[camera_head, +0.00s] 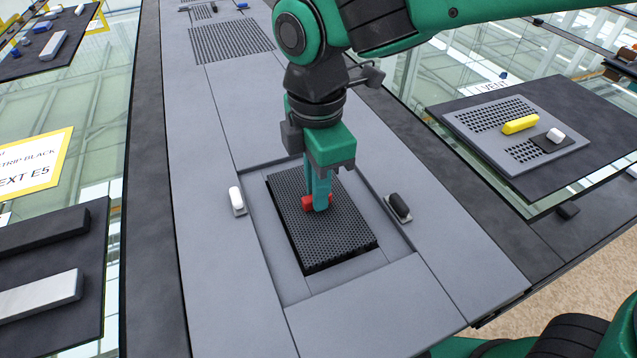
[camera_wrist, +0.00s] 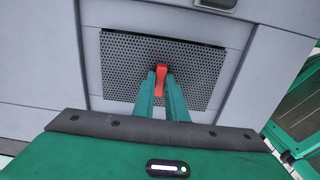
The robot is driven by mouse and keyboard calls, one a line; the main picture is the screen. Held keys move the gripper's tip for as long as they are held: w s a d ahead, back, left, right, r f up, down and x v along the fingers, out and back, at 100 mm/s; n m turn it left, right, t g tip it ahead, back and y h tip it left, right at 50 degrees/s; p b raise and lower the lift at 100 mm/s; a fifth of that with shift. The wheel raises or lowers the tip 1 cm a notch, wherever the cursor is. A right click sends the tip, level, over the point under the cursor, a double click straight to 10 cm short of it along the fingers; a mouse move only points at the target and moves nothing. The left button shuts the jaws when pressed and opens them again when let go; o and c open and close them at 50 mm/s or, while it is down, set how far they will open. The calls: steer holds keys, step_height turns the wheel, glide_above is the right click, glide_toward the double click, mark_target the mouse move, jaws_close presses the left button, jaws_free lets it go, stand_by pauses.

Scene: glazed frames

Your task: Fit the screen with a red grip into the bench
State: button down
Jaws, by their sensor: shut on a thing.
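The screen (camera_head: 345,235) is a dark perforated rectangular plate with a red grip (camera_head: 308,203). It is over the rectangular recess (camera_head: 292,288) in the grey bench (camera_head: 215,290), turned slightly relative to the recess edges. My gripper (camera_head: 321,207) points down and is shut on the red grip. In the wrist view the screen (camera_wrist: 125,70) lies beyond the fingers, with the red grip (camera_wrist: 161,80) between the fingertips. A dark gap shows along its far edge. I cannot tell whether it touches the recess floor.
A white latch (camera_head: 236,200) is left of the recess and a black latch (camera_head: 399,207) is right of it. A lighter perforated panel with a yellow grip (camera_head: 520,124) lies on a dark side table at right. Bars (camera_head: 42,297) lie on a dark shelf at left.

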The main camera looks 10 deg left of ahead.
steer(key=shift+f, duration=2.25)
steer(key=c, duration=1.7)
jaws_free()
step_height(320, 180, up, 11)
steer(key=shift+w+f, duration=0.1)
steer(key=shift+f, duration=0.05)
